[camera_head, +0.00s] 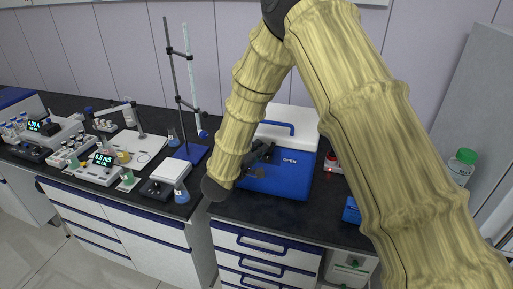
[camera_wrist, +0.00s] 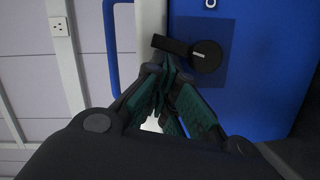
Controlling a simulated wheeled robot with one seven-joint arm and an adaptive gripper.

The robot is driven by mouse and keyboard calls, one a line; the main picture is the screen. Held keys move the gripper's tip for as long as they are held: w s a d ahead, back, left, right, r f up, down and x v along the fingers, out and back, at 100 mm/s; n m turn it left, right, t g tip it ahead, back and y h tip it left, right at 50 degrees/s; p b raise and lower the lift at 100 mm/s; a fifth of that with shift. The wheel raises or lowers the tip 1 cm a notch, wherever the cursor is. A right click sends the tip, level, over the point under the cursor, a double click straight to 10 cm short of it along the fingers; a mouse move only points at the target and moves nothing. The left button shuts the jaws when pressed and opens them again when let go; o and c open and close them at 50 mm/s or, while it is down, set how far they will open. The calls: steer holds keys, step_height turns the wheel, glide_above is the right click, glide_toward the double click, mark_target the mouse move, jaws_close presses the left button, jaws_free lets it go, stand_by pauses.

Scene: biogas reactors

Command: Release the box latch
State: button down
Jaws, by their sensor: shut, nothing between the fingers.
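The blue box (camera_head: 275,186) with a white lid (camera_head: 292,117) stands on the dark bench, its front marked OPEN. In the wrist view the blue front (camera_wrist: 260,90) fills the right side. The latch (camera_wrist: 205,56) is a black round knob with a lever pointing left toward the white lid edge (camera_wrist: 151,22). My gripper (camera_wrist: 171,68) is shut and empty, its fingertips close to the lever; I cannot tell whether they touch it. In the head view my gripper (camera_head: 264,150) is dark and partly hidden by my yellow-sleeved arm, in front of the box.
A blue lid handle (camera_head: 277,127) also shows at the upper left in the wrist view (camera_wrist: 109,45). A blue stand base (camera_head: 190,152) and meters stand left of the box. A red-lit device (camera_head: 330,161) and a green-capped bottle (camera_head: 461,166) stand to its right.

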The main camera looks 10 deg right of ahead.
stand_by(0.4)
steer(key=s+a+r+b, duration=0.2)
steer(key=s+a, duration=0.3)
steer(key=a, duration=0.5)
steer(key=shift+s, duration=0.15)
stand_by(0.4)
